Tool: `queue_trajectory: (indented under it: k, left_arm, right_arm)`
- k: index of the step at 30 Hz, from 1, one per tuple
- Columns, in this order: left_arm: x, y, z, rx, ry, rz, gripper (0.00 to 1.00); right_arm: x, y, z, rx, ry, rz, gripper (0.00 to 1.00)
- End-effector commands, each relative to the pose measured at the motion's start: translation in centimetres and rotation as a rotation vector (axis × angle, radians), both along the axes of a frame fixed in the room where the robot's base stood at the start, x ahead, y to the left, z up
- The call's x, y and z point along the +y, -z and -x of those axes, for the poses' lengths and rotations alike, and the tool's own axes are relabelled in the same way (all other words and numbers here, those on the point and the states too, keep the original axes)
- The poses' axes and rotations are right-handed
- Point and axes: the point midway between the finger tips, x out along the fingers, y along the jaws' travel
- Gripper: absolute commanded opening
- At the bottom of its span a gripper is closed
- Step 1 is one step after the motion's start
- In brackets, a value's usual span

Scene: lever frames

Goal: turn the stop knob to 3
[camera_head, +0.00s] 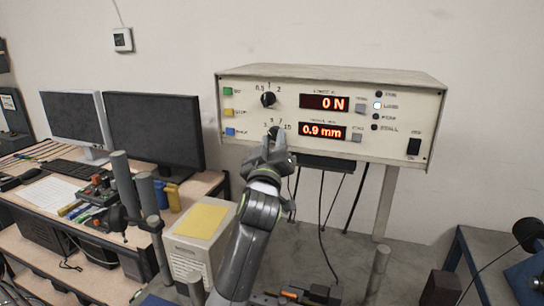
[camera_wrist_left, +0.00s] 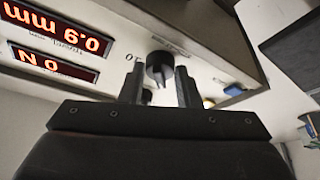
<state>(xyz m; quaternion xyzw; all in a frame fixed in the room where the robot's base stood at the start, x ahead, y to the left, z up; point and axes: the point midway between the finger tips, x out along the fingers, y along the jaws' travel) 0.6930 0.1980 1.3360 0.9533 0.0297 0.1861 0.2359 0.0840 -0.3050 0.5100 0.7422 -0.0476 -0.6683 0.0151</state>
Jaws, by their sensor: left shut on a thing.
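The stop knob (camera_head: 274,132) is the lower black knob on the front of the beige control box. My left gripper (camera_head: 268,143) comes up from below and covers most of it in the head view. In the left wrist view the knob (camera_wrist_left: 160,68) sits between the two fingers of my left gripper (camera_wrist_left: 158,88), which is shut on it. Small numbers ring the knob, with 10 on its right in the head view. Which number its pointer marks I cannot tell. My right gripper is not in view.
The control box (camera_head: 400,85) also has an upper knob (camera_head: 268,99), red displays (camera_head: 324,103) reading 0 N and 0.9 mm, and coloured buttons at left. Monitors (camera_head: 150,128) and a cluttered desk stand left. Cables hang below the box.

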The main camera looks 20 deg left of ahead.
Motion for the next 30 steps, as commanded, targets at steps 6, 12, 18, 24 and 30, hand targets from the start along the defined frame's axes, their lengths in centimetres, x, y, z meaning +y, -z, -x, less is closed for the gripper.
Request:
queue_trajectory:
  k: [6, 12, 18, 24, 30]
  left_arm:
    - [-0.2, 0.2, 0.0, 0.006, 0.001, 0.158, 0.07]
    - [-0.3, 0.0, 0.0, 0.011, -0.001, 0.256, 0.07]
    - [-0.3, -0.1, 0.0, 0.014, 0.000, 0.308, 0.07]
    - [-0.3, -0.1, 0.0, 0.015, 0.000, 0.324, 0.07]
    - [-0.3, -0.1, 0.0, 0.015, 0.000, 0.324, 0.07]
  right_arm:
    - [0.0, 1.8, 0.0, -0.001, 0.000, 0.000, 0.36]
    - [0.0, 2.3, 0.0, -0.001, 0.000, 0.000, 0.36]
    - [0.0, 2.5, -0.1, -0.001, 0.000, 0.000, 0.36]
    - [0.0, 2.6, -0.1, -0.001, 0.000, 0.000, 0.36]
    - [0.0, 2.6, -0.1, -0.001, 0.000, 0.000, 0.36]
